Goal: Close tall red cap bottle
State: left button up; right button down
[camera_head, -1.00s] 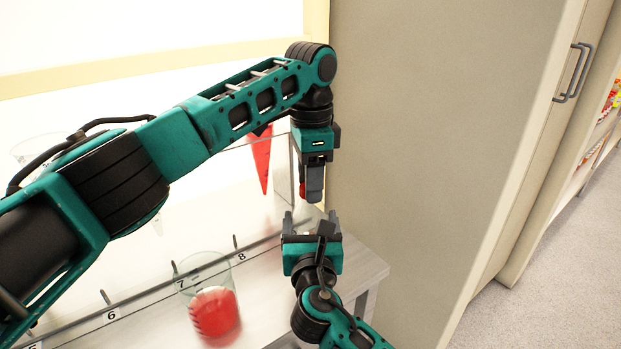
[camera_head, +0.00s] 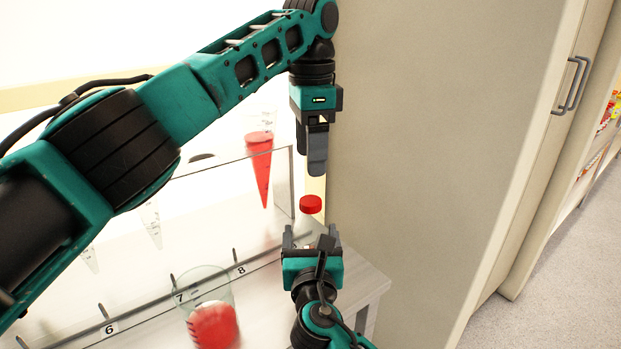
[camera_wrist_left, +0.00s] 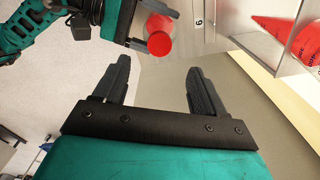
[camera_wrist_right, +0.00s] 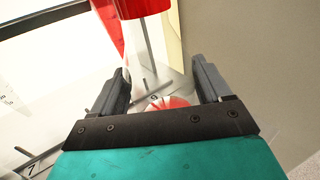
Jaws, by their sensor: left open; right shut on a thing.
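The red cap (camera_head: 311,204) sits just above my right gripper (camera_head: 310,236) in the head view. It also shows in the left wrist view (camera_wrist_left: 158,40) and at the top of the right wrist view (camera_wrist_right: 146,5). The clear bottle body (camera_wrist_right: 146,62) below it is between my right fingers, which are shut on it; red contents (camera_wrist_right: 168,103) show low down. The cap appears to be on the bottle's top, but its seating is unclear. My left gripper (camera_head: 312,170) is open and empty, pointing down above the cap with a gap between; its fingers show apart in the left wrist view (camera_wrist_left: 158,66).
A clear beaker with red contents (camera_head: 213,326) stands by label 7 on the shelf. A red conical tube (camera_head: 262,168) hangs in a clear rack to the left of the cap. A beige cabinet side (camera_head: 430,150) rises close on the right.

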pick_arm(q)
jog(key=shift+r, duration=1.8)
pick_arm(e)
grip_release()
pick_arm(q)
notch_tip(320, 180, up, 2)
jog(key=shift+r+p, duration=0.1)
jog(key=shift+p, duration=1)
pick_arm(e)
jog(key=s, duration=1.3)
jog(key=shift+d, duration=0.25)
